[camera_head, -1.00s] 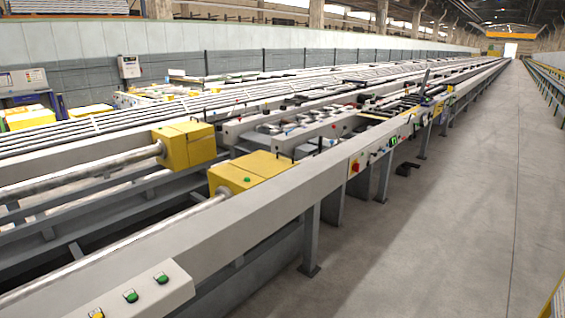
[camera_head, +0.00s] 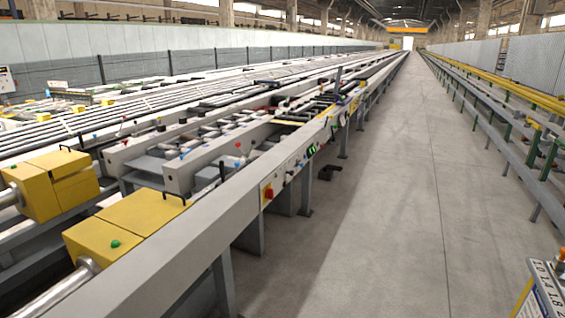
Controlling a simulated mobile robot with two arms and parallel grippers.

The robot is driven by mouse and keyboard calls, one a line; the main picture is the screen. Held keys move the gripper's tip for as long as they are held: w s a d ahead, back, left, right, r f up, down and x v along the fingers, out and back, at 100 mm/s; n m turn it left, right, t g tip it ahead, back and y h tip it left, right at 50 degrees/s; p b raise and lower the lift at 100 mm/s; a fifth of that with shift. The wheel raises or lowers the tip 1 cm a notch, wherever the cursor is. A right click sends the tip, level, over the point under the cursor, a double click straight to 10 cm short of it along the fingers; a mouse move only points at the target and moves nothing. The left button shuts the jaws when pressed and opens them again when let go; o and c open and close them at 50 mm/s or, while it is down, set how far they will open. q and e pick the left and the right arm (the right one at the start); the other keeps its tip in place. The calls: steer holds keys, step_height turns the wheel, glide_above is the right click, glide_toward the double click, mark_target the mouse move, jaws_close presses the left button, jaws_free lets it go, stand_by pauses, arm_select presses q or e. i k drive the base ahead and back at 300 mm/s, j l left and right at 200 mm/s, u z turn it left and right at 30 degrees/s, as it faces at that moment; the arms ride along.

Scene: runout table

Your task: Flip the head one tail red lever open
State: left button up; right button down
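The runout table (camera_head: 200,230) runs from the lower left into the distance. A small red-topped lever (camera_head: 238,147) stands up on the machinery between the rails, left of the near rail. Neither of my grippers is in view.
Yellow boxes (camera_head: 130,222) sit at the near left. A wide grey aisle (camera_head: 390,200) lies clear to the right. A second line of rails (camera_head: 510,110) borders the aisle. A lettered panel (camera_head: 548,290) is at the lower right. A dark foot pedal (camera_head: 328,172) is on the floor.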

mark_target(238, 144)
steer(key=i+l+u, duration=0.2)
steer(key=i+u, duration=0.3)
steer(key=i, duration=0.25)
steer(key=i+l+u, duration=0.5)
steer(key=i, duration=0.2)
steer(key=i+l+u, duration=0.5)
steer(key=l, duration=0.25)
steer(key=i, duration=0.1)
